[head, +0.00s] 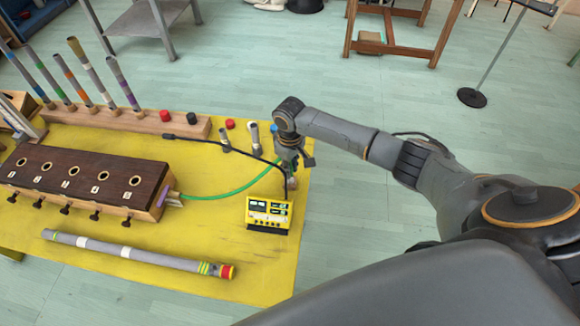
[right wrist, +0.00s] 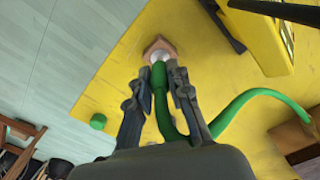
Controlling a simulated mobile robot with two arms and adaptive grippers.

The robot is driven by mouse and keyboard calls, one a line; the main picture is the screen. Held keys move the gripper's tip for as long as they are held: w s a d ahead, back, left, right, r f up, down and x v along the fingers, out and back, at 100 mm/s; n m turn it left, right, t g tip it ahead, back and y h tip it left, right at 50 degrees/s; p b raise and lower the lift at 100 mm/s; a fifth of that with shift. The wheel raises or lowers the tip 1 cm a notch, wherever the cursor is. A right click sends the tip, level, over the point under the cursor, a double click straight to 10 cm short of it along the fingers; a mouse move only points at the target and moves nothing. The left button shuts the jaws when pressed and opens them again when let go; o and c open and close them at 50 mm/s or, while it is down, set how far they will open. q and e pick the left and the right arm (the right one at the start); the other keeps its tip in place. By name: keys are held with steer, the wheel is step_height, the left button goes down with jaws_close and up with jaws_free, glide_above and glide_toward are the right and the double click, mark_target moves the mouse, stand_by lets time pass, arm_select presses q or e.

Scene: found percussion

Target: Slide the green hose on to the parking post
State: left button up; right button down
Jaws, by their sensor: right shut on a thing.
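The green hose (head: 235,190) runs from the right end of the dark-topped wooden box (head: 85,177) in a curve to my right gripper (head: 289,160). In the right wrist view, my right gripper (right wrist: 161,82) is shut on the green hose (right wrist: 159,82) near its free end, which points at the parking post. The parking post (right wrist: 159,56) shows as a pale round tip on a small wooden base, right at the hose's end. I cannot tell whether the hose is around the post or just short of it. In the head view the gripper largely hides the post. My left gripper is not in view.
A yellow meter box (head: 268,213) stands close in front of the gripper, and a black cable (head: 235,150) runs to it. A wooden rack (head: 130,118) with several tubes stands at the back. A grey tube (head: 140,253) lies in front. The yellow table's (head: 285,262) right edge is near.

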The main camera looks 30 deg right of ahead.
mark_target(290, 165)
steer(key=shift+f+b, duration=0.55)
steer(key=shift+f, duration=0.85)
steer(key=c, duration=1.2)
jaws_free()
steer(key=shift+o, duration=0.2)
step_height(290, 165, up, 12)
